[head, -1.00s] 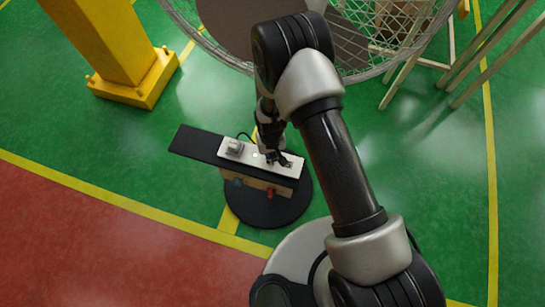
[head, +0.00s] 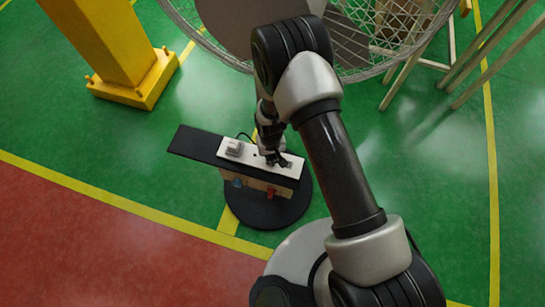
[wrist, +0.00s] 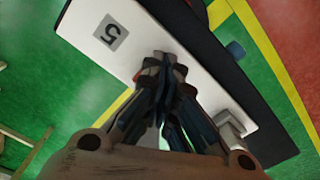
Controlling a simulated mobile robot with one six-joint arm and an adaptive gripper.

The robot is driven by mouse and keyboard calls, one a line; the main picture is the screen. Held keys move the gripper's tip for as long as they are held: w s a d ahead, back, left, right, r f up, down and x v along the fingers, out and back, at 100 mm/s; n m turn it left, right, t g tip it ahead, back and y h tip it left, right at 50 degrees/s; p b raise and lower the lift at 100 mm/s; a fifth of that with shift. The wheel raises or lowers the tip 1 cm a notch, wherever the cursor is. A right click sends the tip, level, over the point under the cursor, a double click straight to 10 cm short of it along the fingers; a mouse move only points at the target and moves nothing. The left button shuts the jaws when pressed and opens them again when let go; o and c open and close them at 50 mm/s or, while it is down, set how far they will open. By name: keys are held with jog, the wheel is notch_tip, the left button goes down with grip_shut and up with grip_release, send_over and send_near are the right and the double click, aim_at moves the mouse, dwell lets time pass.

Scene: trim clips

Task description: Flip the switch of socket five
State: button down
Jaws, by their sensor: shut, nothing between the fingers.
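The white socket panel (head: 248,159) lies on a long black board in the head view. It also fills much of the wrist view (wrist: 135,50), where a grey label with an upside-down 5 (wrist: 111,32) shows near one end. My gripper (head: 272,158) is over the panel, right of its middle. In the wrist view my fingertips (wrist: 165,60) are together and empty, near the label, over the white surface. I cannot tell whether they touch it. The switch of socket five is not clearly visible; the fingers cover part of the panel.
A pale block (head: 234,148) sits on the panel's left end. Small blue and red parts (head: 270,193) show on the front side. The black round base (head: 275,214) stands on green floor. A yellow post (head: 115,50) is at the upper left and a wire-mesh basket (head: 370,65) behind my arm.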

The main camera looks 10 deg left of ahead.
jog(key=shift+r+p, duration=2.3)
jog(key=shift+r, duration=1.2)
